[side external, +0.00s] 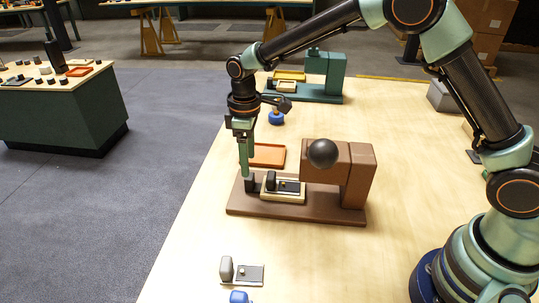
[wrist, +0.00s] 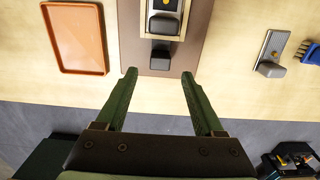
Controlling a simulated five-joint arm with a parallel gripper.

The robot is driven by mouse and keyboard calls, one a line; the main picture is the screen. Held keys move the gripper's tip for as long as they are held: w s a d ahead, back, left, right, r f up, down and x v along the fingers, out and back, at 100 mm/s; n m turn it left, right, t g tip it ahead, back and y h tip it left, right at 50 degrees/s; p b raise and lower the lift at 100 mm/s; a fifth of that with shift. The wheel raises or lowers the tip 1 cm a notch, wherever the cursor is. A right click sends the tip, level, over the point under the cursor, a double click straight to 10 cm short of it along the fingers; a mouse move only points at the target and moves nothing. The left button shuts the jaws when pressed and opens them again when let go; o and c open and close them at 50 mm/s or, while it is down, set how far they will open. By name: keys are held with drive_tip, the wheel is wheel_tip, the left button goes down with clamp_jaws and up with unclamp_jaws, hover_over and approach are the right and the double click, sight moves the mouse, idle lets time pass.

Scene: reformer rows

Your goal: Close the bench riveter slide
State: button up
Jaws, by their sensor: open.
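The brown bench riveter (side external: 357,180) stands on its brown base plate in the middle of the table. Its cream slide (side external: 283,196) sticks out to the left from under the head and carries a dark upright handle (side external: 271,181). In the wrist view the slide's handle (wrist: 164,25) is at the top centre, with a small dark block (wrist: 160,56) on the base nearer to me. My gripper (side external: 246,174) points down at the left end of the base, close to that block. In the wrist view its fingers (wrist: 159,75) are apart with nothing between them.
An orange tray (wrist: 74,38) lies beside the riveter. A green machine (side external: 323,76) stands behind it, with a blue item (side external: 276,118) between. A small grey latch-like piece (side external: 242,272) and another blue item (side external: 240,297) are in front. The table edge runs close on the left.

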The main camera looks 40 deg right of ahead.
wheel_tip(320, 180, up, 6)
idle(0.4)
drive_tip(key=c, duration=0.5)
wheel_tip(320, 180, down, 12)
drive_tip(key=n, duration=1.8)
drive_tip(key=shift+f, duration=0.15)
clamp_jaws()
idle(0.5)
